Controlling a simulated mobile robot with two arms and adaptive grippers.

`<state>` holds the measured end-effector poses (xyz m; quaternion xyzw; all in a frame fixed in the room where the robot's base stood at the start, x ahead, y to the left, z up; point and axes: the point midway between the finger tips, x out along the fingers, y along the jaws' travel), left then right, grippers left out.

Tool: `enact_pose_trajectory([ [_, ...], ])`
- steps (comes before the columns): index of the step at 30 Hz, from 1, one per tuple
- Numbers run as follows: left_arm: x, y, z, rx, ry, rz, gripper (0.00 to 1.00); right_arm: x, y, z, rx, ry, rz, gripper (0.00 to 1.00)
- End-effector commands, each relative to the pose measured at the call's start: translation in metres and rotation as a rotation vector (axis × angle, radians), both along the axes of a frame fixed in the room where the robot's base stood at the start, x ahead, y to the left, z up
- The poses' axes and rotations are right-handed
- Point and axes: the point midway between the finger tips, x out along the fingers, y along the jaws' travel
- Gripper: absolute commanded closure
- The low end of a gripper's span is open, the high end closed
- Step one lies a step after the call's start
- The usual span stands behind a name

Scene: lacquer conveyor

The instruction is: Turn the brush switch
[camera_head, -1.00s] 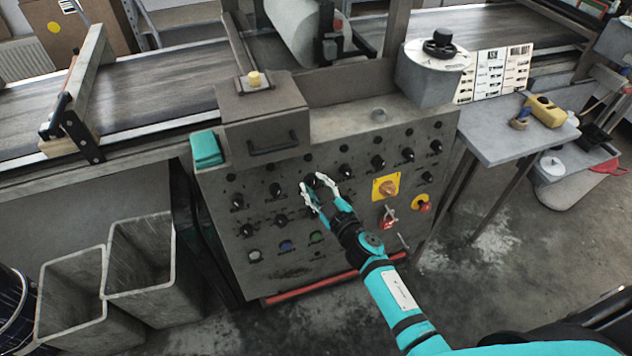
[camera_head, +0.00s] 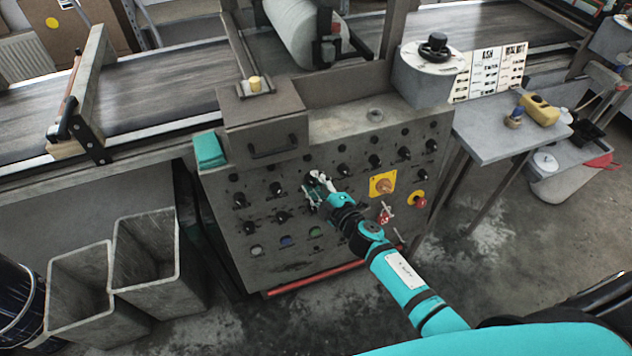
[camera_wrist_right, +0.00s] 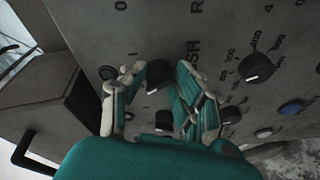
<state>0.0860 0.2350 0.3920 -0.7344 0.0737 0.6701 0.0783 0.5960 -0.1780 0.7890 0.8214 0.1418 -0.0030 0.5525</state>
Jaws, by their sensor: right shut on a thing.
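The control panel (camera_head: 280,215) is a grey box face with several black knobs. The brush switch (camera_wrist_right: 158,75) is a black knob between my right gripper's fingers in the right wrist view, beside partly hidden lettering that ends in "SH". My right gripper (camera_head: 314,189) is at the middle of the panel and shut on this knob. It also shows in the right wrist view (camera_wrist_right: 155,95), with a finger on either side of the knob. In the head view the fingers cover most of the knob, so its pointer direction cannot be told. My left gripper is not in view.
Other black knobs sit close around, one (camera_wrist_right: 256,68) beside a number scale. A yellow plate with a rotary switch (camera_head: 383,184) and a red-handled switch (camera_head: 386,213) lie to the right. A dark handle (camera_head: 272,148) juts out above.

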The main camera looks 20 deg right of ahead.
Motion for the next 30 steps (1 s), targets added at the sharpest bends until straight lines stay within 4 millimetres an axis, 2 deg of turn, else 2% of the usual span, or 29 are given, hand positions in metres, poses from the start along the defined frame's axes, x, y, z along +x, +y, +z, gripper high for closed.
enact_pose_trajectory([
  [12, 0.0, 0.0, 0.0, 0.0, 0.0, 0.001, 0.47, 0.0, 0.0, -0.001, -0.009, 0.001, 0.003, 1.0],
  [13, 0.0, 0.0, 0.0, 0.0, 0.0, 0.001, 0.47, 0.0, 0.0, -0.001, -0.009, 0.001, 0.003, 0.68],
  [18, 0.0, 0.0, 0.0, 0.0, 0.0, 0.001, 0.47, 0.0, 0.0, 0.0, -0.008, 0.0, 0.002, 0.48],
  [26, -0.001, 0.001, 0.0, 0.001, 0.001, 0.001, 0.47, -0.001, 0.0, 0.0, -0.008, 0.0, 0.002, 0.48],
  [30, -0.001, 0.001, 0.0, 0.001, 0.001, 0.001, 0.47, -0.013, -0.004, 0.001, -0.009, 0.001, 0.002, 0.48],
])
